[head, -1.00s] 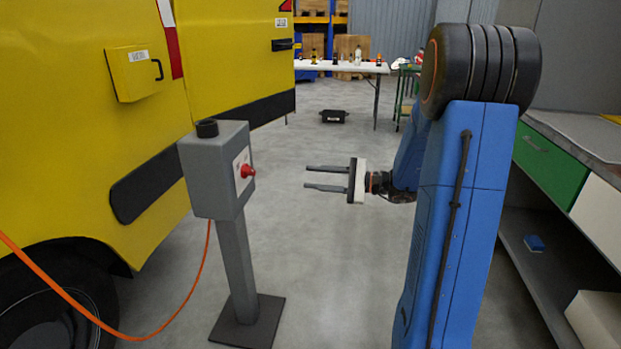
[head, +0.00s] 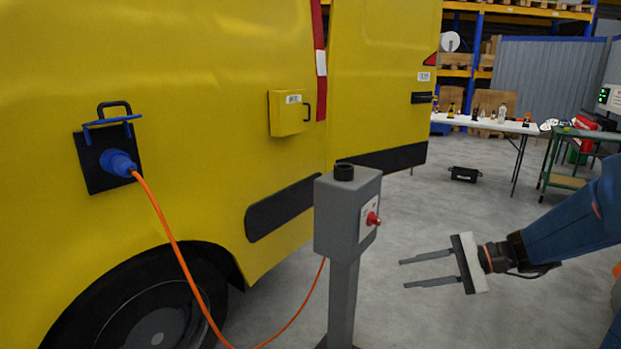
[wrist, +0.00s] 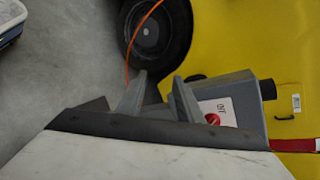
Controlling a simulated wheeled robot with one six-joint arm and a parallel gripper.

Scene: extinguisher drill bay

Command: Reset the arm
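My gripper (head: 428,271) is open and empty at the right of the head view. Its two fingers are apart and point left toward the grey post-mounted box (head: 340,222), with a gap between them and the post. The box has a red knob (head: 373,219) on its right face and a black round cap on top. In the wrist view my gripper's fingers (wrist: 157,95) show apart with nothing between them; the grey box (wrist: 238,92) and its red knob (wrist: 212,119) lie beyond, to the right.
A yellow van (head: 200,90) fills the left, with a blue plug (head: 118,163) in its side and an orange cable (head: 182,258) hanging down past the wheel (head: 155,305). A white table (head: 480,123) with small items and a green cart (head: 565,155) stand behind.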

